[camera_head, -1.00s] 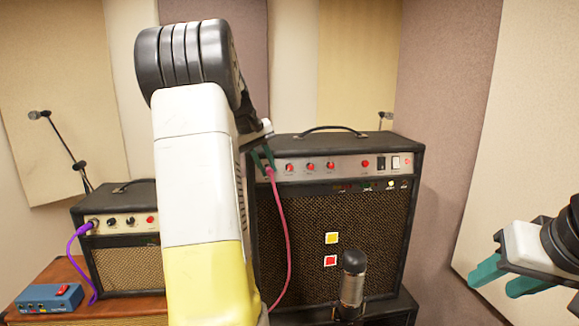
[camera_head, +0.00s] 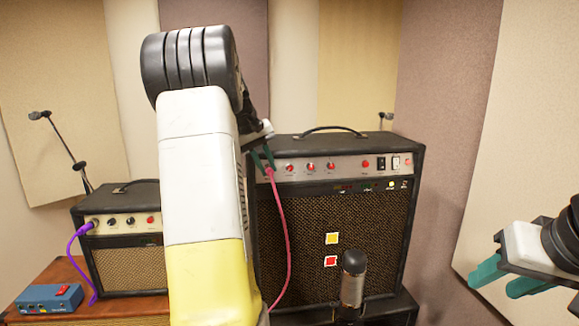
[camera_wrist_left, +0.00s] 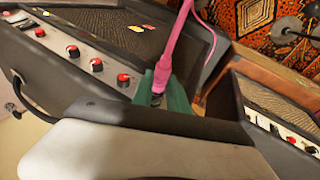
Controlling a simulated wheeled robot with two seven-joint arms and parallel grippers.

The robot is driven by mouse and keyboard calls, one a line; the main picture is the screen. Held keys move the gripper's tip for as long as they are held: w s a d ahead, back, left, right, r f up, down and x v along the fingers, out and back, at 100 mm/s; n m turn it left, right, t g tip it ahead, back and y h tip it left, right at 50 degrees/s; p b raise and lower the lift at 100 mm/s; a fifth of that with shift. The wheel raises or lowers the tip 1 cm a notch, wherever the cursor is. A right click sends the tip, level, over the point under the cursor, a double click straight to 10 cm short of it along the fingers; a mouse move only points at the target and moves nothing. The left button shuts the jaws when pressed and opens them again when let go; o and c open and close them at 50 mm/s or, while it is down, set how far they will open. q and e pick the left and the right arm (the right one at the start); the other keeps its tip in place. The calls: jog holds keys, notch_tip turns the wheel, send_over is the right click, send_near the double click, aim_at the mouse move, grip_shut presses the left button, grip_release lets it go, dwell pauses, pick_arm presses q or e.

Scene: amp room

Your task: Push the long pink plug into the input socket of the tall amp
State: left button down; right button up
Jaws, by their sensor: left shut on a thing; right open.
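The tall amp (camera_head: 340,235) stands in the middle of the head view, with red knobs on its light top panel. My left gripper (camera_head: 263,162) is at the left end of that panel, shut on the long pink plug (camera_head: 268,171). A pink cable hangs down from the plug in front of the grille. In the left wrist view the green fingers (camera_wrist_left: 165,90) grip the pink plug (camera_wrist_left: 164,68) close against the amp's panel (camera_wrist_left: 90,62). The input socket is hidden behind the fingers, so I cannot tell how deep the plug sits. My right gripper (camera_head: 503,278) is open and empty at the right.
A small amp (camera_head: 120,240) with a purple cable (camera_head: 76,248) stands at the left, near a blue pedal box (camera_head: 50,297). A microphone (camera_head: 353,279) stands in front of the tall amp. There is free room between the tall amp and my right gripper.

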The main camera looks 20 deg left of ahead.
pick_arm(q)
jog(key=c, duration=1.2)
grip_release()
jog(key=v, duration=0.8)
jog(key=s+d+m, duration=0.3)
jog(key=s+d, duration=0.7)
jog(key=d, duration=0.4)
jog(key=s+d+f+m+t, duration=0.1)
jog(key=s+d+f+m, duration=0.1)
jog(key=s+d+f, duration=0.3)
jog(key=s+d+f+m+t, duration=0.1)
jog(key=s+d+f+m, duration=0.2)
jog(key=s, duration=0.6)
jog(key=d+f, duration=0.2)
jog(key=d, duration=0.1)
jog(key=shift+s+f, duration=0.2)
jog(key=shift+s, duration=0.05)
